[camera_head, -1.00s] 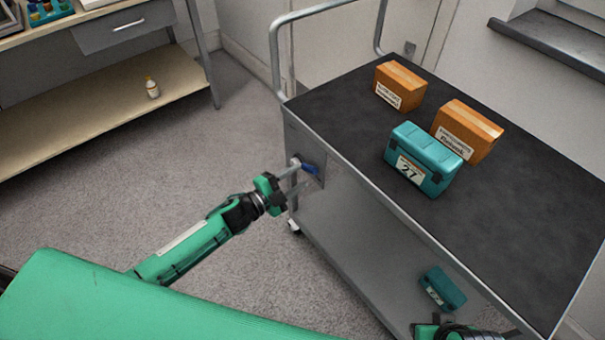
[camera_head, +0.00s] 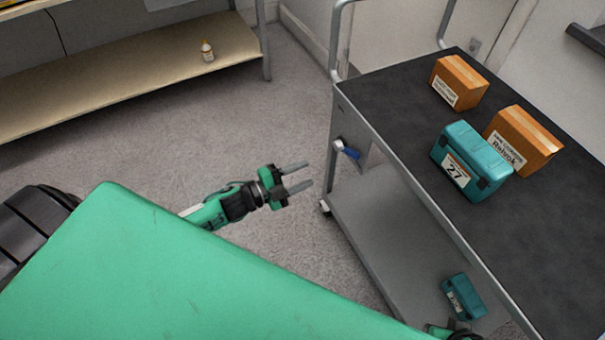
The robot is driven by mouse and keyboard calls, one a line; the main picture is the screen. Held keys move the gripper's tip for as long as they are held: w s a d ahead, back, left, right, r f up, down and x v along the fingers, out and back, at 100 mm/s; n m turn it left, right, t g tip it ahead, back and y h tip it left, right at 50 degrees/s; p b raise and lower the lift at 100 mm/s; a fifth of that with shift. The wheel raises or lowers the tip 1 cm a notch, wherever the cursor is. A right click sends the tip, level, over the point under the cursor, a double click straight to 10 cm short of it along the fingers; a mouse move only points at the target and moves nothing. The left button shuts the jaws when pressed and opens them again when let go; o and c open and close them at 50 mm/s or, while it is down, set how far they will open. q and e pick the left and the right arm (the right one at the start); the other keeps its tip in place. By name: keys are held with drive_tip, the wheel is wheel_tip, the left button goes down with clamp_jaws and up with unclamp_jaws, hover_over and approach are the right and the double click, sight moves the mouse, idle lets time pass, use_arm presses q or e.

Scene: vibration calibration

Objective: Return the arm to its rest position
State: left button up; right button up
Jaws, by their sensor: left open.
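My left gripper (camera_head: 308,175) is open and empty, with its two grey fingers apart and pointing right. It is over the floor, left of the grey cart (camera_head: 400,165). A blue-gripped lever (camera_head: 349,152) sits on the cart's left end panel. The fingertips are apart from the lever, with a gap of floor between them in the picture. A small green and black part of my right arm shows at the bottom edge; its fingers cannot be made out.
On the cart's black top stand a teal case (camera_head: 470,163) marked 27 and two orange boxes, one behind (camera_head: 459,82) and one beside it (camera_head: 524,139). A smaller teal case (camera_head: 463,297) is on the lower shelf. Floor between is clear.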

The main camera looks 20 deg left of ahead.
drive_tip(key=shift+r, duration=0.1)
